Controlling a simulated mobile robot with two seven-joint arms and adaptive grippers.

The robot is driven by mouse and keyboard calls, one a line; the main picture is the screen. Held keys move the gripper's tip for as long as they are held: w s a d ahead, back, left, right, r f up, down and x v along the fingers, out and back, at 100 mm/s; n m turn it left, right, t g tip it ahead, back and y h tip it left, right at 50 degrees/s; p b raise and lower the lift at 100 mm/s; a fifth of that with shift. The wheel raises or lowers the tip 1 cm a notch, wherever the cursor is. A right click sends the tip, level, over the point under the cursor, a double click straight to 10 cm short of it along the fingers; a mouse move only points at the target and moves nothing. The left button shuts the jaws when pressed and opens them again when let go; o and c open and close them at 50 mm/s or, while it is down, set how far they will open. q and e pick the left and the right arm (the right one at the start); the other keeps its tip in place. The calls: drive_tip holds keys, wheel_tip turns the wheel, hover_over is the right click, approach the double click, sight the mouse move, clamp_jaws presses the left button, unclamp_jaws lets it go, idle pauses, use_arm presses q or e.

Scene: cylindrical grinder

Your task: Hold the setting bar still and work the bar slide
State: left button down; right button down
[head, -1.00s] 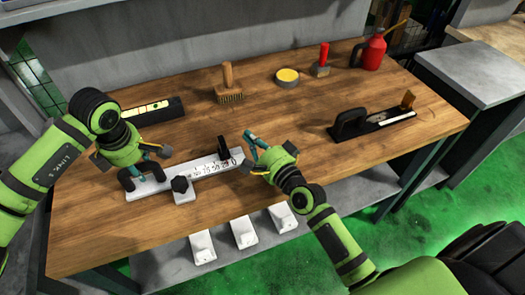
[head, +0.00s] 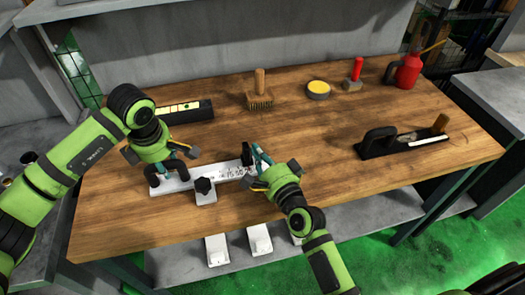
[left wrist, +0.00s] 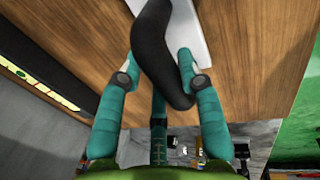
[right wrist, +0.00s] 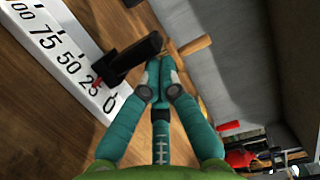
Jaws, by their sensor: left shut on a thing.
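My left gripper (left wrist: 163,60) is shut on this handle. The bar slide (right wrist: 137,54) is a black block with an upright post near the bar's right end, and its red pointer is close to the 25 mark. My right gripper (right wrist: 158,65) has its fingertips together right beside the slide's post; I cannot tell whether they touch.
A dark case (head: 183,112), a brush (head: 259,95), a yellow-topped tin (head: 318,89), a red-handled brush (head: 354,75) and a red oil can (head: 407,72) stand at the back. A black-handled tool (head: 385,142) lies at right.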

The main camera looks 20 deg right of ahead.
use_arm(q)
drive_tip(key=shift+f, duration=0.1)
use_arm(e)
drive_tip(key=shift+a, duration=0.1)
drive_tip(key=d, duration=0.4)
drive_tip(key=shift+d, duration=0.2)
drive_tip(key=v, duration=1)
drive_tip(key=shift+a, duration=0.2)
use_arm(q)
drive_tip(key=c, duration=0.7)
unclamp_jaws()
drive_tip(key=shift+c, duration=0.2)
drive_tip(key=shift+r, duration=0.65)
wheel_tip(320, 180, up, 11)
drive_tip(key=s, duration=0.2)
drive_tip(key=shift+s+f, duration=0.15)
drive_tip(key=shift+f, duration=0.05)
